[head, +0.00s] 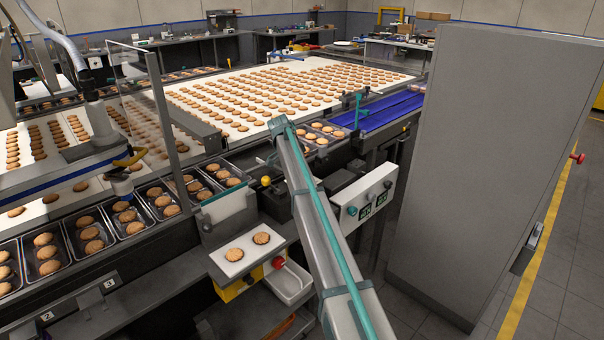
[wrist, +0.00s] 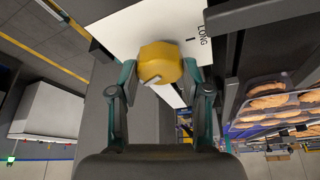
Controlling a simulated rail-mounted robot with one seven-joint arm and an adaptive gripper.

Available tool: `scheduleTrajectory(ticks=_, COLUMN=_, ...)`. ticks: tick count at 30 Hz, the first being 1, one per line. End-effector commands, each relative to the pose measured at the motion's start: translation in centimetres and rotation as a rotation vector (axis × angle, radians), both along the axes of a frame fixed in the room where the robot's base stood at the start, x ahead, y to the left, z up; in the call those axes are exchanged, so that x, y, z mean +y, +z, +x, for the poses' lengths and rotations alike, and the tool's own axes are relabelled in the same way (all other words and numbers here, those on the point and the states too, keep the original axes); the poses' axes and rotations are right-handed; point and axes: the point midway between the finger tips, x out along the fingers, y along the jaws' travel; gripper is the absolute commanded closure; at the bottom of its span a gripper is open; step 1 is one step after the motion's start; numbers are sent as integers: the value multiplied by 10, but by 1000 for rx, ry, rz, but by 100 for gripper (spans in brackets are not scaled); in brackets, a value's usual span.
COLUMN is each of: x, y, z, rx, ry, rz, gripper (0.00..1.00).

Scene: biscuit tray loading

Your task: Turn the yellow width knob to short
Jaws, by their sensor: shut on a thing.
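The yellow width knob (wrist: 160,62) sits on a white plate (wrist: 140,28) in the wrist view. My gripper (wrist: 160,77) has one teal-tipped finger on each side of it and is shut on it. The word LONG and a short black tick are printed on the plate to the knob's upper right, away from the pointer line. No short label can be seen. In the head view my grey arm link crosses the middle; I cannot make out my gripper or its hold on the knob there.
A tray of biscuits (wrist: 268,100) lies right of my gripper in the wrist view. In the head view, a white control box (head: 365,200) stands right of my arm, a tall grey cabinet (head: 490,150) further right. A biscuit-covered conveyor (head: 225,128) lies beyond.

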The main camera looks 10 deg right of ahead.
Motion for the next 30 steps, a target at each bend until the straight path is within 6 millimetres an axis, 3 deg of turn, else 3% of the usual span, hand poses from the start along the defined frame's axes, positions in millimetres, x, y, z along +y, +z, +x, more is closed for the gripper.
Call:
scheduleTrajectory(ticks=17, x=1, y=-1, z=-1, rx=2, ry=-42, rz=3, gripper=87)
scheduleTrajectory(ticks=18, x=1, y=-1, z=-1, rx=2, ry=-42, rz=3, gripper=51)
scheduleTrajectory(ticks=22, x=1, y=-1, z=0, rx=1, ry=-41, rz=2, gripper=29)
scheduleTrajectory(ticks=30, x=0, y=0, z=0, rx=0, ry=-41, rz=1, gripper=27)
